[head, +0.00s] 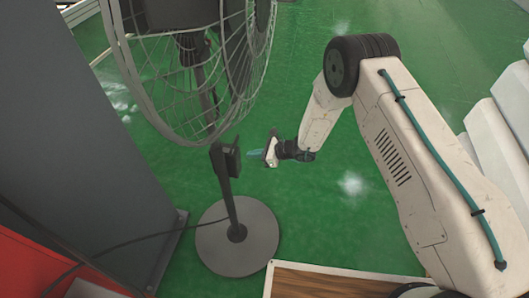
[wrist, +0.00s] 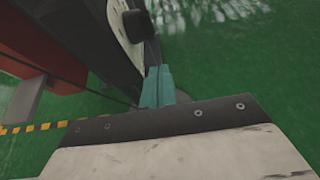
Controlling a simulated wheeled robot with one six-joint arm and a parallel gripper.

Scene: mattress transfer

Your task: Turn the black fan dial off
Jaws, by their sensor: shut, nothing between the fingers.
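The fan stands upright at left centre in the head view, with a wire cage (head: 190,75) above a thin black pole (head: 229,205). A dark control box (head: 226,160) is on the pole; its dial cannot be made out there. In the wrist view a black dial (wrist: 137,24) sticks out from a pale panel (wrist: 118,22) at the top. My gripper (head: 256,154) is just right of the control box, its teal fingers pointing left toward it. In the wrist view the fingers (wrist: 157,86) are together and empty, below the dial; contact with the box cannot be told.
The fan's round base (head: 237,258) rests on the green floor (head: 310,215). A grey panel (head: 75,110) and a red surface (head: 30,268) stand at left. A wood-topped edge (head: 330,284) is at the bottom. White stacked shapes (head: 500,125) are at right.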

